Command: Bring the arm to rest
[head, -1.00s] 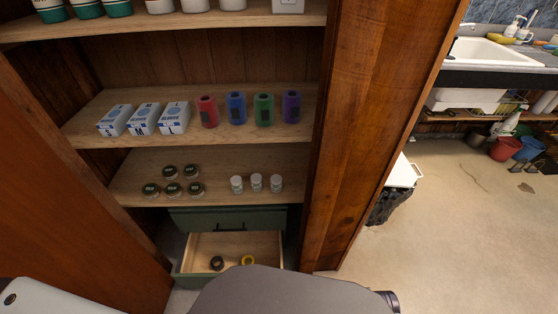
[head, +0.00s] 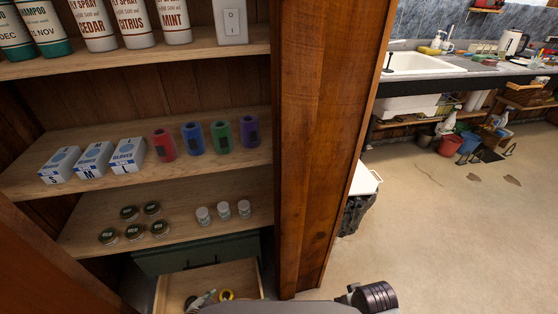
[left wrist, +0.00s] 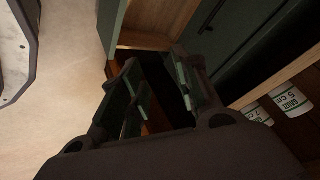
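My left gripper (left wrist: 160,88) shows in the left wrist view with its two fingers apart and nothing between them. A dark gap and the edge of green drawer fronts lie beyond the fingertips. In the head view a grey arm part of mine covers the bottom middle, and a dark joint (head: 372,298) stands beside it. A small pale and dark shape over the open drawer is too small to tell. My right gripper is not in view.
Shelves above carry jars, white gauze pots (head: 224,210), coloured rolls (head: 192,138), glove boxes (head: 93,160) and bottles. A wooden cabinet side (head: 325,150) stands right of them. The floor (head: 450,230) further right is open.

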